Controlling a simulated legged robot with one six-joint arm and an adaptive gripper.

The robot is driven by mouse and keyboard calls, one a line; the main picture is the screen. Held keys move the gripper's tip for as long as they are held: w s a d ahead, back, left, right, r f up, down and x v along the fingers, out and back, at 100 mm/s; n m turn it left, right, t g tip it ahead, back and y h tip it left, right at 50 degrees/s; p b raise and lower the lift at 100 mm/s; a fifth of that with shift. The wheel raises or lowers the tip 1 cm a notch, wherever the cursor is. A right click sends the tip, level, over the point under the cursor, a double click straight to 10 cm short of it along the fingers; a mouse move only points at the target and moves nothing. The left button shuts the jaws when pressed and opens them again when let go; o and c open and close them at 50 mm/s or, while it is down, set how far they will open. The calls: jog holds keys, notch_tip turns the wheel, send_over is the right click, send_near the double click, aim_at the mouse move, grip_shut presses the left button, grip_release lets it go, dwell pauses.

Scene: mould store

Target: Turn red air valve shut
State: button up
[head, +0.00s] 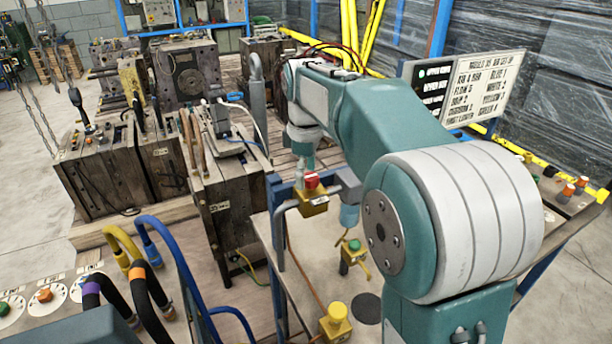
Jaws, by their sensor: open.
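The red air valve (312,181) has a red handle above a yellow block (313,204), joined to a grey pipe on a blue frame. My arm reaches in from the right and bends down over it. My gripper (301,175) is small in the head view, just above and left of the red handle. It is open, with nothing seen in it. I cannot tell whether its fingers touch the handle, and they partly overlap it. The handle's exact angle is too small to read.
A green-knobbed valve (354,245) and a yellow-knobbed one (336,312) stand lower on the bench (300,262). Blue frame posts and a grey pipe (280,235) stand close by. Heavy moulds (225,190) fill the left. A lettered sign (465,85) is behind my arm.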

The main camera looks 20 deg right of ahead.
jog(key=shift+d+f, duration=0.1)
jog(key=shift+f, duration=0.25)
jog(key=shift+d+f, duration=0.1)
jog(key=shift+d, duration=0.55)
jog(key=c, duration=0.8)
jog(key=shift+a, duration=0.2)
jog(key=c, duration=0.4)
jog(key=shift+o, duration=0.2)
jog(key=shift+a, duration=0.15)
